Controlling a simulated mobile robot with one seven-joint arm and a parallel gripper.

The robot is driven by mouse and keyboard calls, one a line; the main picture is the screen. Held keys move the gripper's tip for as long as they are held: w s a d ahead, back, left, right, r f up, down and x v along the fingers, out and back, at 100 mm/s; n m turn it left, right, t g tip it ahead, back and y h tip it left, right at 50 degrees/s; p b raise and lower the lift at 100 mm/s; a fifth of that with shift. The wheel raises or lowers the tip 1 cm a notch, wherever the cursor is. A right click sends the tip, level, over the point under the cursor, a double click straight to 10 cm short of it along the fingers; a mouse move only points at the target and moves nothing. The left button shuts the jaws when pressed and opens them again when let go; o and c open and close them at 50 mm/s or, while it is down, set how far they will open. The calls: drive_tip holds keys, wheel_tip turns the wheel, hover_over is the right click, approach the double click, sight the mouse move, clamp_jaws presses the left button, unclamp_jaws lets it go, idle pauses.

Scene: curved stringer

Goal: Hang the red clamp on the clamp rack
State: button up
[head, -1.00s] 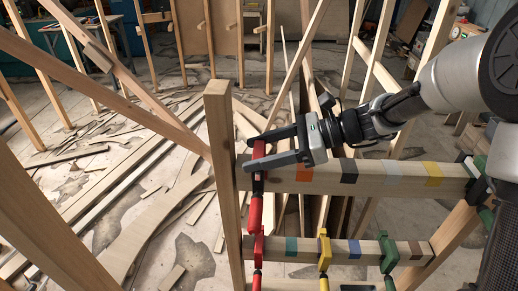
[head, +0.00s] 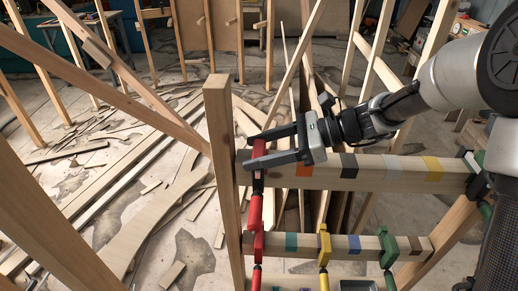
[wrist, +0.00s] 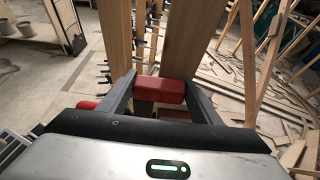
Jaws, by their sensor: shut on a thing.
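My gripper (head: 252,151) is shut on a red clamp (head: 258,149) at the left end of the upper rail (head: 323,172), beside the upright post. The clamp's red head also shows between the fingers in the wrist view (wrist: 159,91). Its lower part hangs below the rail (head: 255,208). I cannot tell whether the clamp rests on the rail. On the lower rail (head: 305,245) hang another red clamp (head: 258,244), a yellow clamp (head: 325,243) and a green clamp (head: 388,249).
The wooden post (head: 225,175) stands close to the left of my gripper. Another green clamp (head: 479,160) is at the upper rail's right end. Slanted timbers (head: 110,90) stand at the left. Scrap wood (head: 165,210) litters the floor.

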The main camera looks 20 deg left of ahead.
drive_tip(key=o, duration=1.8)
drive_tip(key=shift+c, duration=0.2)
drive_tip(key=v, duration=1.7)
drive_tip(key=shift+d, duration=0.25)
drive_tip(key=shift+s+r, duration=0.1)
drive_tip(key=shift+r, duration=0.05)
